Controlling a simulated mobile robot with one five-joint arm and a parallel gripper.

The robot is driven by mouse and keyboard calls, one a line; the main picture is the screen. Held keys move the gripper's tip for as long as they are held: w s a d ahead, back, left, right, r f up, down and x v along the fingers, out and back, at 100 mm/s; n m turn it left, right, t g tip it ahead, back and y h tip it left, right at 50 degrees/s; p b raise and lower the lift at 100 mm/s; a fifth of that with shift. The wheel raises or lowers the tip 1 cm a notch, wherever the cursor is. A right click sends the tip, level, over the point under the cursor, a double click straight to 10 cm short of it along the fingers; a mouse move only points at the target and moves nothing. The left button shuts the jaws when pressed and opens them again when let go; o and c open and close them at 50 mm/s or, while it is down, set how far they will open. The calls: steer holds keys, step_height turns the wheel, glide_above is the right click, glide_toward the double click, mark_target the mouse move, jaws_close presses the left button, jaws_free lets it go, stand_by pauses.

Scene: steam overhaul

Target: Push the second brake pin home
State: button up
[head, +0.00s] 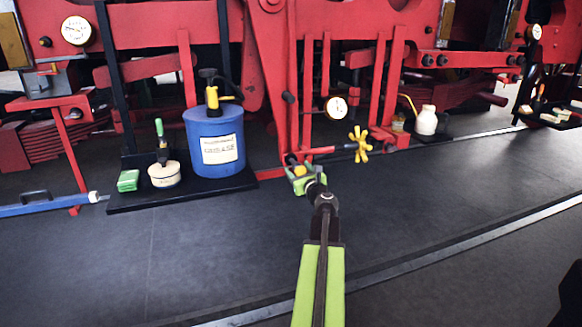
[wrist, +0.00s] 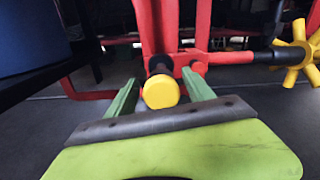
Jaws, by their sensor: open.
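A brake pin with a round yellow head (wrist: 160,93) shows in the wrist view, with a dark collar behind it at the foot of the red brake rods (wrist: 158,30). My gripper (wrist: 160,80) is open, its two green fingers on either side of the yellow head in the picture. I cannot tell whether anything touches the pin. In the head view my gripper (head: 303,181) is low at the foot of the red hangers, and a yellow spot of the pin (head: 299,170) shows by the fingers. How deep the pin sits is hidden.
A yellow handwheel (head: 360,144) on a red rod is close on the right. A blue drum (head: 214,150) stands on a black tray at left, with a round tin (head: 164,174) and a green block (head: 128,180). The dark floor in front is clear.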

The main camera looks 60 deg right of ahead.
steer(key=shift+w+d, duration=0.4)
steer(key=shift+c, duration=0.4)
jaws_close()
